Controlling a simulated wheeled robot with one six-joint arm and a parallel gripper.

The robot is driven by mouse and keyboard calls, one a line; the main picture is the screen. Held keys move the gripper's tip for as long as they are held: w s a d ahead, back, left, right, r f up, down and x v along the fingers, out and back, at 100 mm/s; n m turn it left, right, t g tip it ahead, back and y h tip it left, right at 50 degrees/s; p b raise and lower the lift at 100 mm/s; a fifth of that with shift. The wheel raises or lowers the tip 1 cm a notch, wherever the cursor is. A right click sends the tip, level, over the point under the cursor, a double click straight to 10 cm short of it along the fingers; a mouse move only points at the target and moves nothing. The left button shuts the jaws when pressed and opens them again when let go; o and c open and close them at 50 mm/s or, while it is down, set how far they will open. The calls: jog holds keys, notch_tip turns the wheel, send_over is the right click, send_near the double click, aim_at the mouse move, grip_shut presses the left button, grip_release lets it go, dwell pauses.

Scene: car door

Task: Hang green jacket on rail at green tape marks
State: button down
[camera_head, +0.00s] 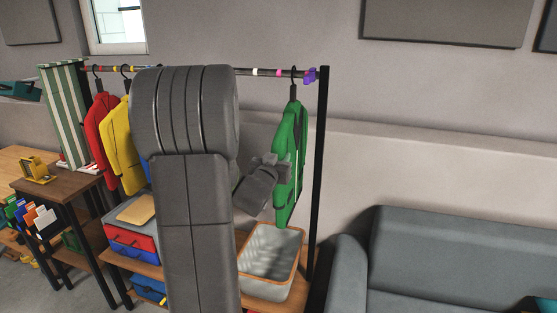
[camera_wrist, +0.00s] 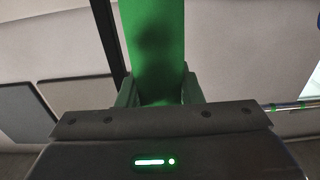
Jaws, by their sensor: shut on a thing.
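The green jacket (camera_head: 291,150) is upright on a dark hanger at the right end of the rail (camera_head: 215,69). The hanger's hook overlaps the rail between a pink band and a purple piece; I cannot tell whether the rail bears it. My gripper (camera_head: 277,161) is shut on the jacket from its left side. In the wrist view a green strip of the jacket (camera_wrist: 155,45) rises between the fingers of my gripper (camera_wrist: 160,92). The rail (camera_wrist: 292,106) shows at right there, with small greenish bands. My arm hides the middle of the rail in the head view.
A red jacket (camera_head: 101,125) and a yellow jacket (camera_head: 124,150) hang at the left. A black post (camera_head: 318,170) stands close right of the green jacket. Below it is a grey bin with an orange rim (camera_head: 246,290). A grey sofa (camera_head: 460,260) is at right.

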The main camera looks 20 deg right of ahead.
jog(key=shift+f+b, duration=0.25)
jog(key=shift+b, duration=0.1)
jog(key=c, duration=0.9)
grip_release()
jog(key=shift+f, duration=0.15)
jog(key=shift+s, duration=0.1)
jog(key=b+v, duration=0.1)
jog(key=v, duration=1.2)
jog(key=shift+s+a+b, duration=0.25)
jog(key=shift+b, duration=0.05)
